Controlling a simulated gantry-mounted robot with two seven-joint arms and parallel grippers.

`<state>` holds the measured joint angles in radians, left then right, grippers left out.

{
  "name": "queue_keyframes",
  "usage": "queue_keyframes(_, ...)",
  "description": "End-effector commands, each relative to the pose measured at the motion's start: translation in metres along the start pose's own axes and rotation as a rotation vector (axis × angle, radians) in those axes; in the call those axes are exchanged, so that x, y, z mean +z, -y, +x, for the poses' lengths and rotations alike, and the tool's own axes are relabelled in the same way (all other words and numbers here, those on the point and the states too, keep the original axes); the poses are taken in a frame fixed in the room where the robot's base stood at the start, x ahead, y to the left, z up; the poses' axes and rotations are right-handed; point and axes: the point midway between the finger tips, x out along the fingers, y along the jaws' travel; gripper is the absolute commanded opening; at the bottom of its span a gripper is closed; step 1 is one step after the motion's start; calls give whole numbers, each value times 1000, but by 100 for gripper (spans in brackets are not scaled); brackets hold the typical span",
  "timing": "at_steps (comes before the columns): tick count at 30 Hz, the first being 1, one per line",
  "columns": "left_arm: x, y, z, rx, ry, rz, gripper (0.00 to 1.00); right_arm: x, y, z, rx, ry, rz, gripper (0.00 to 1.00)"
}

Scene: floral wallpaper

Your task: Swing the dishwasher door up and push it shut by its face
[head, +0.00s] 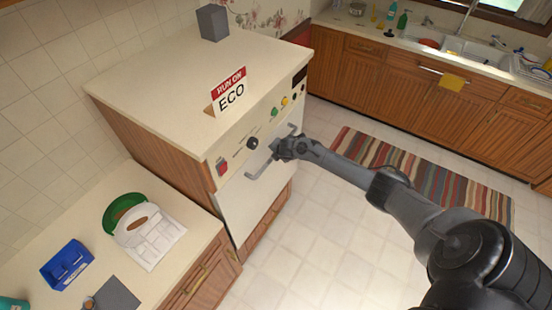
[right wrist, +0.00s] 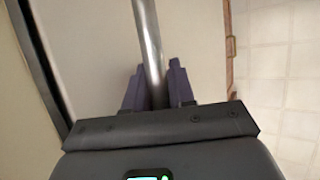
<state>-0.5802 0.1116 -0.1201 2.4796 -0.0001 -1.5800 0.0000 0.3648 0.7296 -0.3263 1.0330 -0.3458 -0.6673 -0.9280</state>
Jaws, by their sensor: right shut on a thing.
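The dishwasher (head: 215,185) stands under a cream worktop, with knobs and buttons on its control panel. Its white door (head: 245,212) is upright below the panel; I cannot tell whether it is fully closed. A metal bar handle (head: 262,171) runs across the front near the top of the door. My right gripper (head: 279,149) is on this handle. In the right wrist view its two dark fingers (right wrist: 157,88) lie on either side of the bar (right wrist: 147,40), shut on it. My left gripper is not in view.
An ECO sign (head: 230,92) and a grey box (head: 212,22) stand on the worktop (head: 170,80). A lower counter at left holds a blue bin (head: 67,265) and a green-and-white item (head: 145,230). A striped rug (head: 420,175) lies on the open tiled floor (head: 320,250).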

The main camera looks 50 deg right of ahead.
Motion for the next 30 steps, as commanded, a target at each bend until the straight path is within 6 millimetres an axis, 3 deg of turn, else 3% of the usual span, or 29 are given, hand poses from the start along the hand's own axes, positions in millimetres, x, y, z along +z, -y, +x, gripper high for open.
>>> queue_keyframes(13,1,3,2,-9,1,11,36,2,4,4,-8,2,3,0)
queue_keyframes(14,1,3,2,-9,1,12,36,2,4,4,-9,2,3,25)
queue_keyframes(18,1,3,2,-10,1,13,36,2,3,4,-8,2,4,44)
queue_keyframes(30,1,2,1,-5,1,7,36,2,-1,2,0,1,6,44)
